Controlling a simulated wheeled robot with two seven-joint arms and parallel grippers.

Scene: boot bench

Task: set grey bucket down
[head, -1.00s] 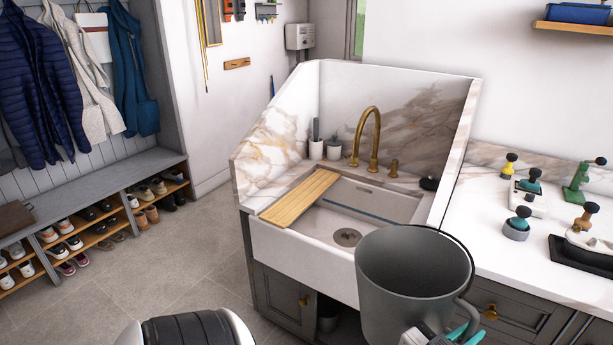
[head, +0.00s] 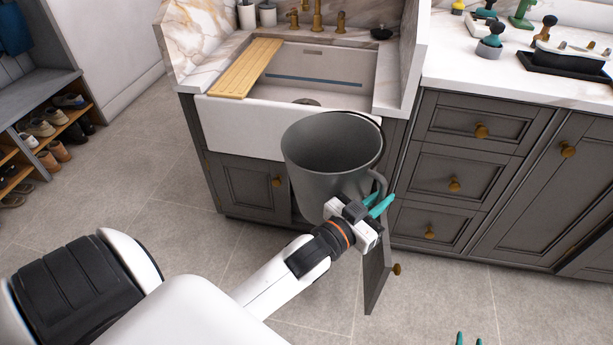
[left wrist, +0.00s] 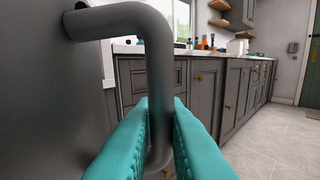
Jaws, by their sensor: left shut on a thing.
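The grey bucket (head: 325,165) is upright in the air in front of the sink cabinet, its open top facing up and empty as far as I see. My left gripper (head: 381,205) is shut on its handle (head: 379,182) at the bucket's right side. In the left wrist view the teal fingers (left wrist: 160,140) close around the lower part of the curved handle (left wrist: 157,65), with the bucket wall (left wrist: 50,90) at the left. Only the teal fingertips of my right gripper (head: 469,340) show at the bottom edge, apart and empty.
The white sink (head: 240,125) with a wooden board (head: 245,68) is behind the bucket. An open cabinet door (head: 376,275) sticks out just below and right of my left gripper. Grey drawers (head: 470,185) stand at right. The tiled floor (head: 170,235) is clear at left.

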